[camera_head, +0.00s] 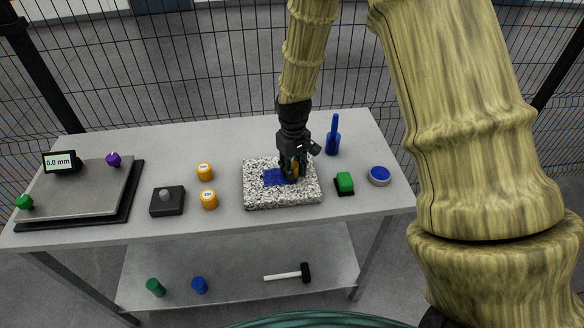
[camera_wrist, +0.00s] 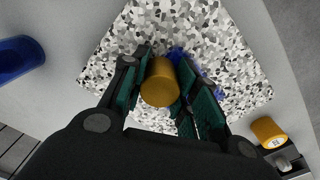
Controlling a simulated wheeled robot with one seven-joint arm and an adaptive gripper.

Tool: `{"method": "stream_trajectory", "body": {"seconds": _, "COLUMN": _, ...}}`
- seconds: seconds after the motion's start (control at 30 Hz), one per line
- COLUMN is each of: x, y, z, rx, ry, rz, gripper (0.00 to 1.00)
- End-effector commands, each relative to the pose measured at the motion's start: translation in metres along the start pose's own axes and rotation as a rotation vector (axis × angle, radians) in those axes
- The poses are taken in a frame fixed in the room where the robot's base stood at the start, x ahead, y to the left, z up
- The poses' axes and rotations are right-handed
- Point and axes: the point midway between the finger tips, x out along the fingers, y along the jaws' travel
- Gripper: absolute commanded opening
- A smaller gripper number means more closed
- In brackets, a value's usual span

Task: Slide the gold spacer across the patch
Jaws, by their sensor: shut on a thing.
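My gripper (camera_head: 291,174) is low over the speckled slab (camera_head: 255,196), at the right part of the blue patch (camera_head: 273,177). In the wrist view, the gold spacer (camera_wrist: 161,83) is between the two green-padded fingers of my gripper (camera_wrist: 163,70), which are shut on it. The patch shows only in part there, as blue bits (camera_wrist: 178,53) beyond the spacer and behind the right finger. The spacer is mostly hidden by the fingers in the head view. I cannot tell whether it touches the slab.
A blue bottle (camera_head: 333,140), a green block (camera_head: 344,182) and a round blue-topped tin (camera_head: 380,175) stand right of the slab. Two orange cylinders (camera_head: 205,172) (camera_head: 209,199) and a dark box with a knob (camera_head: 167,201) stand left. A plate with a 0.0 mm display (camera_head: 60,162) is far left.

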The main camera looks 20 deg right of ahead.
Motion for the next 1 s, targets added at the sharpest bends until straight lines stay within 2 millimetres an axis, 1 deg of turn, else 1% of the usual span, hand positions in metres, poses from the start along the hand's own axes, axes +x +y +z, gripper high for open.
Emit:
{"method": "stream_trajectory", "body": {"seconds": 0.13, "x": 0.0003, "y": 0.0, "z": 0.0003, "rx": 0.0, "ry": -0.001, "rz": 0.0, "gripper": 0.0}}
{"method": "stream_trajectory", "body": {"seconds": 0.17, "x": 0.0003, "y": 0.0, "z": 0.0003, "rx": 0.0, "ry": -0.001, "rz": 0.0, "gripper": 0.35}}
{"method": "stream_trajectory", "body": {"seconds": 0.2, "x": 0.0003, "y": 0.0, "z": 0.0002, "rx": 0.0, "ry": -0.001, "rz": 0.0, "gripper": 0.42}}
{"method": "stream_trajectory", "body": {"seconds": 0.27, "x": 0.0002, "y": -0.0001, "z": 0.0002, "rx": 0.0, "ry": -0.001, "rz": 0.0, "gripper": 0.53}}
{"method": "stream_trajectory", "body": {"seconds": 0.3, "x": 0.0002, "y": -0.0001, "z": 0.0002, "rx": 0.0, "ry": -0.001, "rz": 0.0, "gripper": 0.55}}
{"method": "stream_trajectory", "body": {"seconds": 0.5, "x": 0.0001, "y": -0.0003, "z": 0.0, "rx": 0.0, "ry": 0.0, "rz": 0.0, "gripper": 0.55}}
{"method": "stream_trajectory", "body": {"seconds": 0.53, "x": 0.0003, "y": -0.0003, "z": 0.0002, "rx": 0.0, "ry": -0.001, "rz": 0.0, "gripper": 0.59}}
{"method": "stream_trajectory", "body": {"seconds": 0.6, "x": 0.0003, "y": -0.0003, "z": 0.0001, "rx": 0.0, "ry": -0.001, "rz": 0.0, "gripper": 0.71}}
{"method": "stream_trajectory", "body": {"seconds": 0.63, "x": 0.0003, "y": -0.0003, "z": 0.0001, "rx": 0.0, "ry": -0.001, "rz": 0.0, "gripper": 0.73}}
{"method": "stream_trajectory", "body": {"seconds": 1.0, "x": -0.0016, "y": -0.0003, "z": 0.0, "rx": 0.0, "ry": 0.0, "rz": 0.0, "gripper": 0.73}}
